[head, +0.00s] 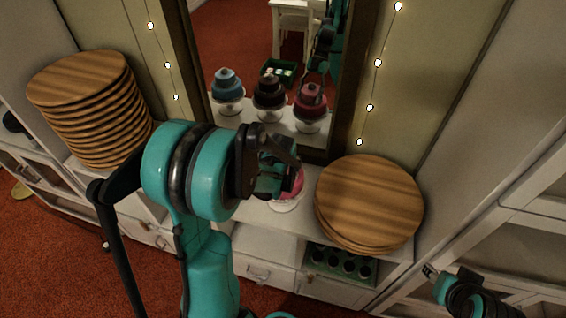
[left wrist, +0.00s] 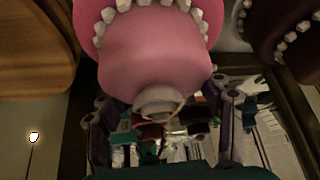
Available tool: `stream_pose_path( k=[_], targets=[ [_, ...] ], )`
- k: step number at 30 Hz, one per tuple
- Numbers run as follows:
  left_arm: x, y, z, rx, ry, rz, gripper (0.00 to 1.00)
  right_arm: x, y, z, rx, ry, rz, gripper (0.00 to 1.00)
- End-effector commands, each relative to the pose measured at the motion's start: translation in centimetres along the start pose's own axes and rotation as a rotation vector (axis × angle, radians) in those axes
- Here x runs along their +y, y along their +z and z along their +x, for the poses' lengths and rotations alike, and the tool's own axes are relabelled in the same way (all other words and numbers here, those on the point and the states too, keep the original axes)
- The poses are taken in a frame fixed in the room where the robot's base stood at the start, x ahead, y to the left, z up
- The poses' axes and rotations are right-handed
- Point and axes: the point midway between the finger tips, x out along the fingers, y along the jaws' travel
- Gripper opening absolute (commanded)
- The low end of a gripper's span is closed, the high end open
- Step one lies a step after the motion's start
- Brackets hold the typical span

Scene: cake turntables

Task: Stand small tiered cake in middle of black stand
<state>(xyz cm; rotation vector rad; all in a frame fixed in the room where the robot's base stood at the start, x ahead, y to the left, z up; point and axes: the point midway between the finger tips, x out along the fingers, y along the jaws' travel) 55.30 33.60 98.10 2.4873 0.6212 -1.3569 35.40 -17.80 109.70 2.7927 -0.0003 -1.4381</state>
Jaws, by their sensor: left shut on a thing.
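A pink tiered cake (head: 293,186) is at the white counter, mostly hidden behind my left gripper in the head view. A pale stand (head: 284,206) shows just under it. My left gripper (head: 283,172) is shut on the cake's upper part. In the left wrist view the pink cake (left wrist: 150,62) has white dollops and a grey top knob, and the fingers of my left gripper (left wrist: 163,118) lie on either side of its narrow end. My right gripper (head: 430,271) is at the lower right, away from the cakes; its jaws are too small to read. I cannot make out a black stand.
A mirror (head: 225,50) reflects blue, dark brown and pink cakes on pale stands. A dark cake (left wrist: 276,25) is beside the pink one. Round wooden boards are stacked at left (head: 85,85) and right (head: 370,200). A green crate (head: 340,264) sits below the counter.

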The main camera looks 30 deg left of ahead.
Motion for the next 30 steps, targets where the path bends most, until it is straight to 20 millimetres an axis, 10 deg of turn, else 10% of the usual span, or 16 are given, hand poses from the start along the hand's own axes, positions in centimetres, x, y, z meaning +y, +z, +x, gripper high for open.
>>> stream_pose_path(
  k=[7, 8, 10, 22, 30],
  targets=[
    [0.0, 0.1, 0.2, 0.000, 0.000, 0.000, 0.06, 0.0, 0.1, 0.2, 0.000, 0.000, 0.000, 0.40],
    [0.0, 0.1, 0.2, 0.000, 0.000, 0.000, 0.71, 0.0, 0.1, 0.2, 0.000, 0.000, 0.000, 0.40],
    [0.0, 0.1, 0.1, 0.000, 0.000, 0.000, 0.87, 0.0, 0.1, 0.1, 0.000, 0.000, 0.000, 0.40],
    [0.0, -0.1, -0.4, 0.000, 0.000, 0.000, 0.87, 0.0, -0.2, -0.2, 0.000, 0.000, 0.000, 0.40],
    [0.1, -0.1, -5.6, -0.001, 0.001, 0.000, 0.87, 0.0, -1.1, -1.5, 0.000, 0.000, 0.000, 0.40]
  ],
)
